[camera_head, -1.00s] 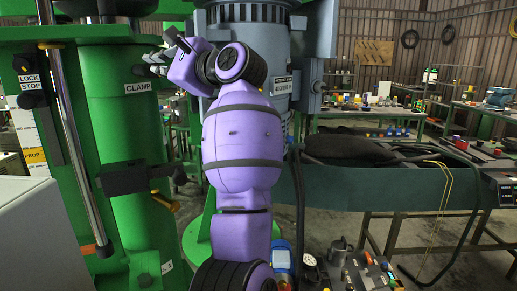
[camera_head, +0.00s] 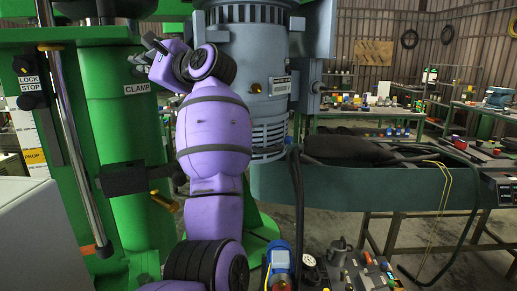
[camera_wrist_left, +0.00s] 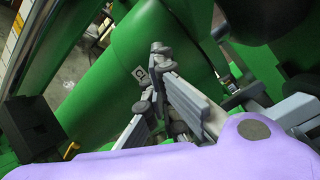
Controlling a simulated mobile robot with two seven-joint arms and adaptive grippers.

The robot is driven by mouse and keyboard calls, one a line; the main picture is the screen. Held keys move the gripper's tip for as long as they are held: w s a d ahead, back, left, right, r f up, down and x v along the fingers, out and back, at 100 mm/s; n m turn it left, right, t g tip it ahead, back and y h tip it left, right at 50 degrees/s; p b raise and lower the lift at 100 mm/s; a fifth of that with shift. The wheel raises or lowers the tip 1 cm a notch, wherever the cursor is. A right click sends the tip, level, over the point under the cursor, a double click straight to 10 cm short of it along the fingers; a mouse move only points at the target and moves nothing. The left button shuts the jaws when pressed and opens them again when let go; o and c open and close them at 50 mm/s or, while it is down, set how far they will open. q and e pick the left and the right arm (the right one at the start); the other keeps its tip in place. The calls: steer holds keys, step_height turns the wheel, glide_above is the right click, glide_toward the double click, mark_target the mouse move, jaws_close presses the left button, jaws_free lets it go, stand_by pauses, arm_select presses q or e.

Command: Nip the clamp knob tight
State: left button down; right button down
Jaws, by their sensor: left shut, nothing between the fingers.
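The green column (camera_head: 105,130) carries a white CLAMP label (camera_head: 137,89). Just above the label is the dark clamp knob (camera_head: 138,72), mostly hidden by my left gripper (camera_head: 143,54) in the head view. That gripper, at the end of my purple arm, is at the knob's height, close in front of it; contact cannot be told. The gripper is shut with nothing held. The knob cannot be made out in that view. My right gripper is out of view.
A LOCK/STOP knob (camera_head: 21,65) sits left of the column, behind a steel rod (camera_head: 68,130). A black block (camera_head: 122,178) with a brass-tipped lever (camera_head: 163,201) juts out below. The grey motor (camera_head: 250,60) stands close right of my arm.

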arm_select(q)
steer(key=shift+a+f, duration=0.15)
steer(key=shift+a, duration=0.05)
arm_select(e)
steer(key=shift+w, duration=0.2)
arm_select(q)
steer(key=shift+w, duration=0.1)
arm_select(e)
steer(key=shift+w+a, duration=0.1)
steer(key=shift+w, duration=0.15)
